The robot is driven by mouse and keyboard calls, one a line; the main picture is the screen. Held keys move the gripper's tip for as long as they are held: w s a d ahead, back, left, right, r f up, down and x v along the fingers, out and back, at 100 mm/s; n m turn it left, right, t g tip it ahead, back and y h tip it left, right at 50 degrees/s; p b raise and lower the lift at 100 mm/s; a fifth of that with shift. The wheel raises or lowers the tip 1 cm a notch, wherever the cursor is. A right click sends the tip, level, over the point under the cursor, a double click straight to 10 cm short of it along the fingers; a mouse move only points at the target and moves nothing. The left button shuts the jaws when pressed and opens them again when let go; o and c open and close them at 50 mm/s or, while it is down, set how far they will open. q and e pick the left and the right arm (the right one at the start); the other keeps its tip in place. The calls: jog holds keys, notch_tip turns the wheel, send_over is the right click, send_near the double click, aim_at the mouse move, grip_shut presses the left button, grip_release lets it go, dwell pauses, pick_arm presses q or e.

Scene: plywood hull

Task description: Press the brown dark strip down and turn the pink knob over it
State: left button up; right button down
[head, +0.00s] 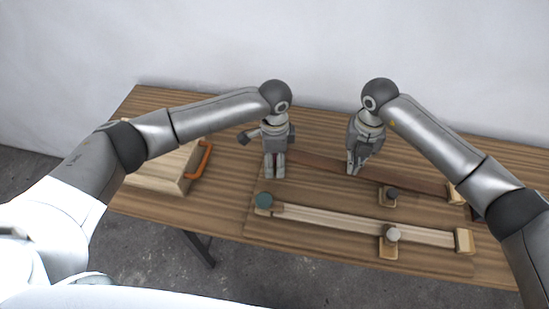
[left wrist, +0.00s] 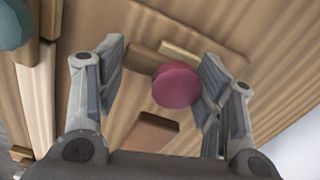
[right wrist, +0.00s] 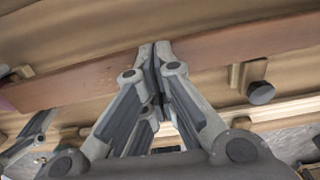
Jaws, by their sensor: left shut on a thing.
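The brown dark strip (head: 318,163) lies across the back of the plywood board, and its end shows in the left wrist view (left wrist: 155,130). The pink knob (left wrist: 175,86) shows between the fingers of my left gripper (left wrist: 160,85), beside the strip's end; in the head view the left gripper (head: 275,176) hides it. My left gripper is shut on the pink knob, pointing down. My right gripper (right wrist: 153,45) is shut with its fingertips together at the strip (right wrist: 90,80); the head view shows this gripper (head: 352,172) over the strip's middle. Whether the tips press on it, I cannot tell.
A pale strip (head: 350,221) lies in front, with a teal knob (head: 263,200) at its left and a light grey knob (head: 392,233) on a block. A dark knob (head: 391,193) stands by the dark strip. A wooden box with an orange handle (head: 200,161) is at left.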

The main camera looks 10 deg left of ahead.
jog(key=shift+f, duration=0.2)
jog(key=shift+f, duration=1.75)
pick_arm(q)
jog(key=shift+w+d+r+n, duration=0.1)
jog(key=shift+d+n, duration=0.1)
jog(key=shift+n, duration=1.2)
